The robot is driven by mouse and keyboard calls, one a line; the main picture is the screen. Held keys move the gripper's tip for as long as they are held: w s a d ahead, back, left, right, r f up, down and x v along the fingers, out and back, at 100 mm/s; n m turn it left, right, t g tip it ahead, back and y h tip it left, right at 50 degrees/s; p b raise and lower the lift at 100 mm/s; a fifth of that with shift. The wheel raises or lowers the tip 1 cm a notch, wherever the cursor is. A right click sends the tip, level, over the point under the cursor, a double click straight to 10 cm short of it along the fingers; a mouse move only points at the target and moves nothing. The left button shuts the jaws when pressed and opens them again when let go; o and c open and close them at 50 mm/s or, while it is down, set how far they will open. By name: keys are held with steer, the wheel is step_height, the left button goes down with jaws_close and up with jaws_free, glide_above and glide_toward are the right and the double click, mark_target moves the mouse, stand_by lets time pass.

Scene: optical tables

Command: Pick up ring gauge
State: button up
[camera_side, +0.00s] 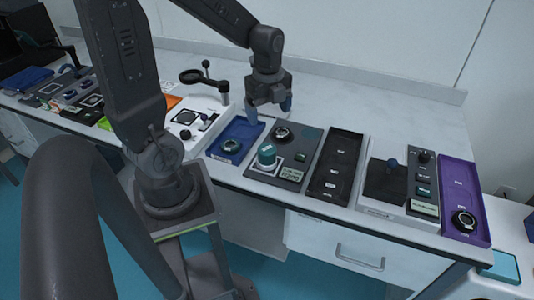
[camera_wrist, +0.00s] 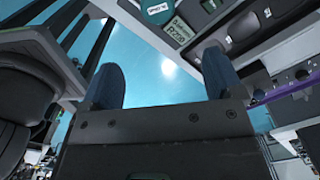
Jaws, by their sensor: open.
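My gripper (camera_side: 269,110) hangs in the air above the back of the bench, near the blue tray and the grey panel. Its two blue fingers are apart and nothing is between them; they also show in the wrist view (camera_wrist: 162,84). A dark ring-shaped part (camera_side: 231,146) lies in the blue tray (camera_side: 218,159), in front and left of my gripper. A similar dark ring (camera_side: 464,220) lies in the purple tray (camera_side: 459,183) at the far right. I cannot tell which is the ring gauge. Neither ring shows clearly in the wrist view.
The grey panel (camera_side: 307,143) holds a teal cylinder (camera_side: 267,155) and a dark round part (camera_side: 283,133). A black slotted tray (camera_side: 337,168) and a panel with a joystick (camera_side: 393,164) stand to the right. The back bench strip is clear there.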

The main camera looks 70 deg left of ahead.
mark_target(267, 148)
steer(key=shift+m, duration=0.5)
steer(key=f, duration=0.9)
steer(key=a+f, duration=0.1)
steer(key=f, duration=0.4)
steer(key=shift+f, duration=0.3)
steer(key=c, duration=1.2)
